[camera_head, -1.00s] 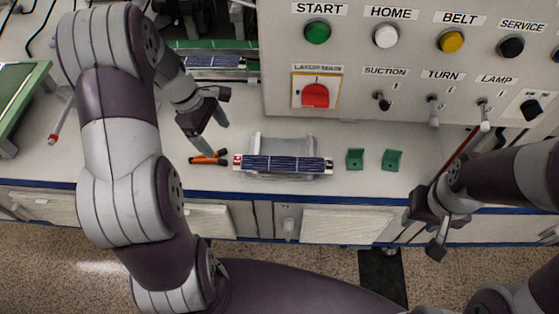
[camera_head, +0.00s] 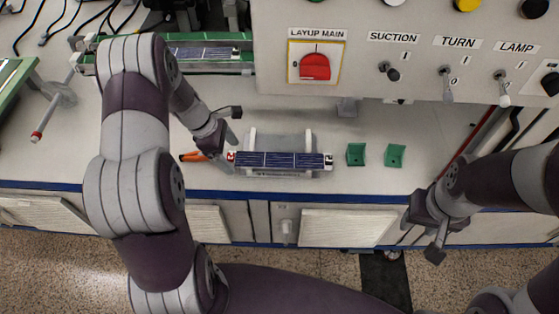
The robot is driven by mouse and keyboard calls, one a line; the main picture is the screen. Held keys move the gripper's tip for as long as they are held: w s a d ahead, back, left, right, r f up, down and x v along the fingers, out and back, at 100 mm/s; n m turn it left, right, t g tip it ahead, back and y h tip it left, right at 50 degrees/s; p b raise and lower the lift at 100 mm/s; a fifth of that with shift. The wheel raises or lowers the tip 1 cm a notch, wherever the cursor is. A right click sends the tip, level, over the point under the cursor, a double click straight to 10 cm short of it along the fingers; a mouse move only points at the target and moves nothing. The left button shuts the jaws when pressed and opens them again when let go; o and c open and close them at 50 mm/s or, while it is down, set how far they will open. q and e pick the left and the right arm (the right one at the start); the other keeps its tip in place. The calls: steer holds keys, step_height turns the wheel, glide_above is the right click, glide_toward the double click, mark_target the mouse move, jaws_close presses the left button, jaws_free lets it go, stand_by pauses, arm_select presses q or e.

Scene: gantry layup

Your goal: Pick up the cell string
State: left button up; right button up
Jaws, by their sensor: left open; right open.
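The cell string (camera_head: 280,160) is a dark blue strip with white end pieces marked in red and black. It lies across a clear tray-like holder (camera_head: 283,139) near the table's front edge. My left gripper (camera_head: 229,147) is open at the string's left end, its fingers close around or just above that end; I cannot tell whether they touch it. My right gripper (camera_head: 436,232) is open and empty, past the table's front edge, to the right of and apart from the string.
Two green brackets (camera_head: 356,154) (camera_head: 395,156) stand right of the string. An orange-handled tool (camera_head: 193,157) lies by my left gripper. A control panel (camera_head: 410,75) with a red switch (camera_head: 315,66) rises behind. Another cell strip (camera_head: 204,53) lies on a green-edged belt at the back left.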

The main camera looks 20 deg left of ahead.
arm_select(q)
steer(key=shift+r, duration=0.1)
steer(key=c, duration=1.2)
steer(key=shift+c, duration=0.2)
